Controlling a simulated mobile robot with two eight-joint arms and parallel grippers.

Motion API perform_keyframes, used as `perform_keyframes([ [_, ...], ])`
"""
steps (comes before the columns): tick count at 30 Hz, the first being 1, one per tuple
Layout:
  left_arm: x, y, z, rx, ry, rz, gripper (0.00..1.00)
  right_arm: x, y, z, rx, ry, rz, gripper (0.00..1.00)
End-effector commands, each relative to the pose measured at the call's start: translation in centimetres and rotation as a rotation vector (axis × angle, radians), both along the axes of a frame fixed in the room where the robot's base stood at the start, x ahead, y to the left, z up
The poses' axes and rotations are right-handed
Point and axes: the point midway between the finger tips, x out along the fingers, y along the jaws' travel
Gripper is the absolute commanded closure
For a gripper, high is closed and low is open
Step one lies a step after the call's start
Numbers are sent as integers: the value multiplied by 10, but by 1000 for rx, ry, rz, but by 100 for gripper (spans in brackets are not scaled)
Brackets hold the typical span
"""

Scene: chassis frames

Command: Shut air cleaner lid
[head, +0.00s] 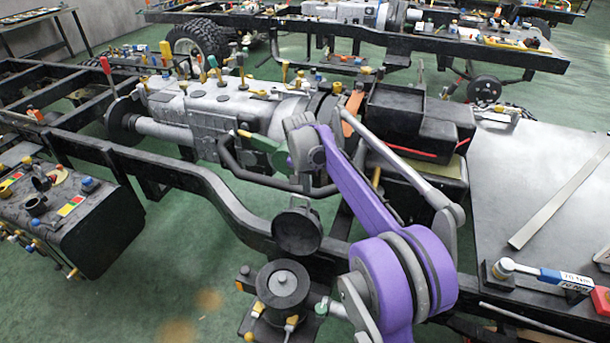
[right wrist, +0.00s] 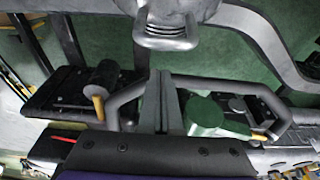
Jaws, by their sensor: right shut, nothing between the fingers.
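A round dark disc (head: 297,230), which looks like the air cleaner lid, stands tilted up by the frame rail, its face toward the head camera. Just in front of it sits a round black canister (head: 283,284) with a knob on top, apparently the air cleaner body. A grey round part with a ridged grip (right wrist: 166,25) at the top of the right wrist view may be the same lid. My right gripper (right wrist: 160,78) is shut and empty, apart from that part; in the head view my purple arm hides its fingertips. My left gripper is not in view.
A dark bent bar (head: 262,182) and a green part (head: 265,148) lie close to my right gripper. Black boxes (head: 415,120) stand behind my arm. A grey work surface (head: 530,180) holds a torque wrench (head: 540,272). The black chassis rail (head: 180,178) crosses the view.

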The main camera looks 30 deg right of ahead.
Motion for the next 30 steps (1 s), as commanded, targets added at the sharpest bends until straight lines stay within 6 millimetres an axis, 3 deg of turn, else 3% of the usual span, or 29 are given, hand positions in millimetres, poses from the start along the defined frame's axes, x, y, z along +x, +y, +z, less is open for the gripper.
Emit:
perform_keyframes([
  [9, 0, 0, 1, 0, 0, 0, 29, -21, 25, 14, 0, 0, 1, 100],
  [30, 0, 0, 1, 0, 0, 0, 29, -31, 38, 20, -41, -36, 2, 100],
])
